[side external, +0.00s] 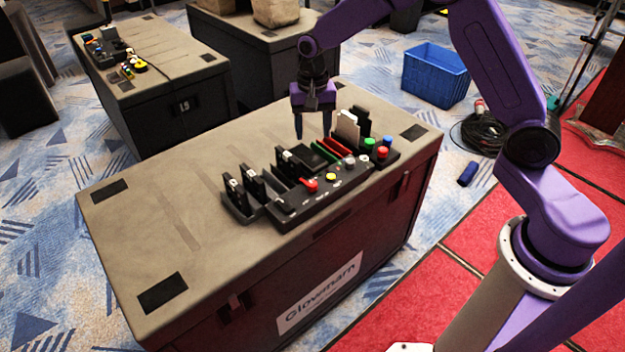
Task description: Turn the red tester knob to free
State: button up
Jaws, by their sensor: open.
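A dark tester panel (345,193) lies along the front of a large grey-brown case. A red knob (311,185) with a short lever shape is on the panel's left part; its marked setting is too small to read. Another red round top (383,153) shows at the panel's right end, beside green and blue ones. My gripper (313,135) points down above the case, behind the panel and away from the red knob. Its two fingers are apart with nothing between them.
Upright black modules (254,184) stand in a rack behind the panel, with red and green boards and a white card (347,130) near my gripper. The left part of the case top (150,230) is clear. A blue crate (435,77) sits on the floor.

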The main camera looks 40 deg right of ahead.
aim_at(312, 183)
jog(key=f, duration=1.7)
jog(key=shift+w+d+f, duration=0.2)
jog(key=shift+f, duration=0.15)
jog(key=c, duration=1.1)
